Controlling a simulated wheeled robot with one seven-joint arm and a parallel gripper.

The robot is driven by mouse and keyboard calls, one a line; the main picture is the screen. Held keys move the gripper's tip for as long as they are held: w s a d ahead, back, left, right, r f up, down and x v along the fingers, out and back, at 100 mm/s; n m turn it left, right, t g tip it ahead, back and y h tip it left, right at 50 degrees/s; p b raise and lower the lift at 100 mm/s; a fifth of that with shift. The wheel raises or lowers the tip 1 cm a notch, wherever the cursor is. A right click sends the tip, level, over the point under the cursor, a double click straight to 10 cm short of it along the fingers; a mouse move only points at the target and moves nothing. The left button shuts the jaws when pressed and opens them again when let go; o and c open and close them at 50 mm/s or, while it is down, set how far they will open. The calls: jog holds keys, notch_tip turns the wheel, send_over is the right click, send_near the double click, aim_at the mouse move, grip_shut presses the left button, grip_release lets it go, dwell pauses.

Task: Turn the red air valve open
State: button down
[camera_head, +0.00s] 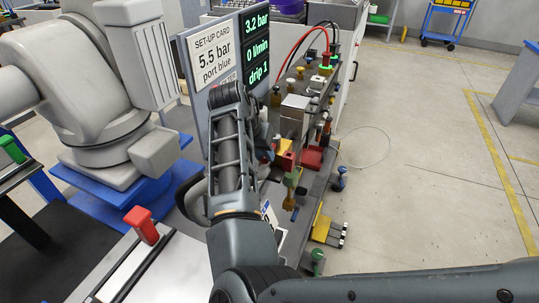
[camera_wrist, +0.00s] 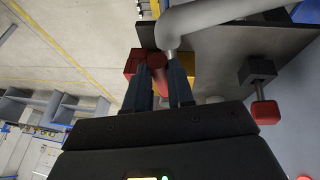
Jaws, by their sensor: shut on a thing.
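The fingers of my gripper (camera_wrist: 160,84) straddle a red part (camera_wrist: 157,62) in the wrist view and are shut on it; it looks like the red air valve's handle. A red block (camera_wrist: 132,62) shows left of the fingers and a yellow block (camera_wrist: 190,64) right of them. In the head view my forearm covers most of my gripper and the gripped part. A red piece (camera_head: 286,161) and a red block (camera_head: 312,157) show just right of my arm. The valve's exact angle is hidden.
The display (camera_head: 256,48) reads 3.2 bar, 0 l/min, drip 1. The set-up card (camera_head: 212,52) reads 5.5 bar, port blue. A grey pipe (camera_wrist: 215,14) passes close beyond the fingertips. A red-handled clamp (camera_head: 142,225) stands at left. Floor at right is mostly clear.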

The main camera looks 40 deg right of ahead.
jog(key=shift+w+a+m, duration=0.1)
jog(key=shift+w+m, duration=0.15)
jog(key=shift+m, duration=0.15)
jog(key=c, duration=1)
grip_release()
jog(key=shift+w, duration=0.1)
jog(key=shift+o, duration=0.2)
jog(key=shift+r, duration=0.1)
jog(key=v, duration=0.7)
jog(key=shift+a+r+b, duration=0.15)
jog(key=shift+r+b, duration=0.1)
jog(key=shift+b, duration=0.05)
